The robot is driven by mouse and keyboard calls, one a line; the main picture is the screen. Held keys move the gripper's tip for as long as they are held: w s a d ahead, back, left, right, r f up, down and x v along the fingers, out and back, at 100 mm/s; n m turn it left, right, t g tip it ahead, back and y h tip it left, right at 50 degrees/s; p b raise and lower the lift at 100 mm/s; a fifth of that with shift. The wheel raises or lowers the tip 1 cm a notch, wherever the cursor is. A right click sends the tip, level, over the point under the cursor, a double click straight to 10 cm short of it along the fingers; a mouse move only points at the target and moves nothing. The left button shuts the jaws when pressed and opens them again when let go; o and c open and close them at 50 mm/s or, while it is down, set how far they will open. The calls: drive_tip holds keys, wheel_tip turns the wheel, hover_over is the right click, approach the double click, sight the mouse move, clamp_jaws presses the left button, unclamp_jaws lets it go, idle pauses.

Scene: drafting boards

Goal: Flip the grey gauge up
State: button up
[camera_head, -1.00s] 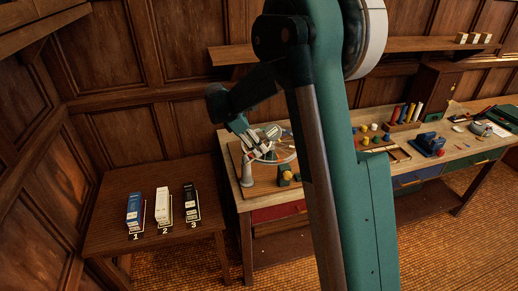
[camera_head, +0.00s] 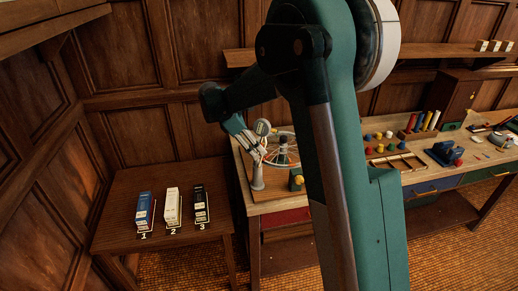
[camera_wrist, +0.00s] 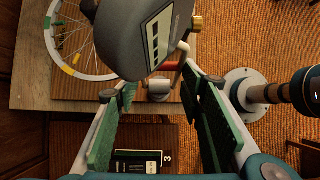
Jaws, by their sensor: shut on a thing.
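The grey gauge (camera_wrist: 145,40) fills the top middle of the wrist view, a rounded body with a pale striped label, close to my fingertips. A brass knob (camera_wrist: 196,23) sits at its right. In the head view, the gauge's round head (camera_head: 262,127) stands up beside my gripper (camera_head: 254,142), above a grey post (camera_head: 257,177) on the bench's left end.
A spoked wheel (camera_wrist: 50,40) lies close to the gauge on a wooden board. Numbered boxes, blue (camera_head: 144,208), white (camera_head: 172,206) and black (camera_head: 201,204), stand on the lower side table (camera_head: 115,235). My arm hides part of the bench.

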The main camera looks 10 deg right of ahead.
drive_tip(key=shift+a+f+h+b, duration=0.3)
drive_tip(key=shift+a+h+b, duration=0.5)
drive_tip(key=shift+h, duration=0.25)
drive_tip(key=shift+a+f+h+b, duration=0.3)
drive_tip(key=shift+a+h+b, duration=0.45)
drive_tip(key=shift+h, duration=0.3)
drive_tip(key=o, duration=1.2)
drive_tip(key=shift+r, duration=0.1)
drive_tip(key=shift+v, duration=6)
